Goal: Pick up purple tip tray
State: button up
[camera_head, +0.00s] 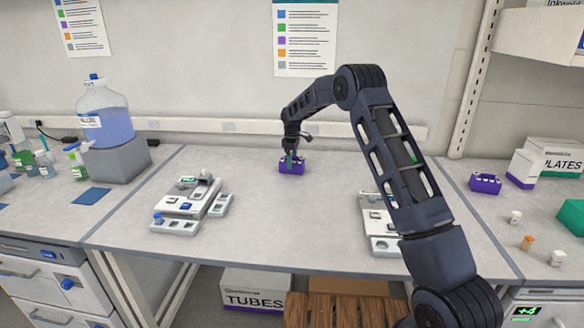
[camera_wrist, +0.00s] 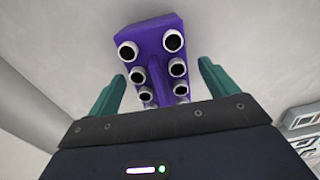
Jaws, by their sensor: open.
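A purple tip tray (camera_head: 292,167) sits on the middle bench near the wall. In the wrist view the purple tip tray (camera_wrist: 153,60) shows several white-rimmed round openings in two rows. My gripper (camera_head: 291,157) is right at this tray, pointing down. In the wrist view its two green fingers (camera_wrist: 158,85) are open, one on each side of the tray's near part, with a gap to the tray on both sides. A second purple tray (camera_head: 484,183) lies on the right bench, well away from my gripper.
White instruments stand on the middle bench, one at left (camera_head: 190,205) and one at right (camera_head: 378,222), partly behind my arm. A blue-liquid jug (camera_head: 103,120) stands on the left bench. White boxes (camera_head: 525,165) stand at right. The bench between the instruments is clear.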

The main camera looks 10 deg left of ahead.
notch_tip(320, 180, down, 3)
jog(key=shift+r, duration=0.2)
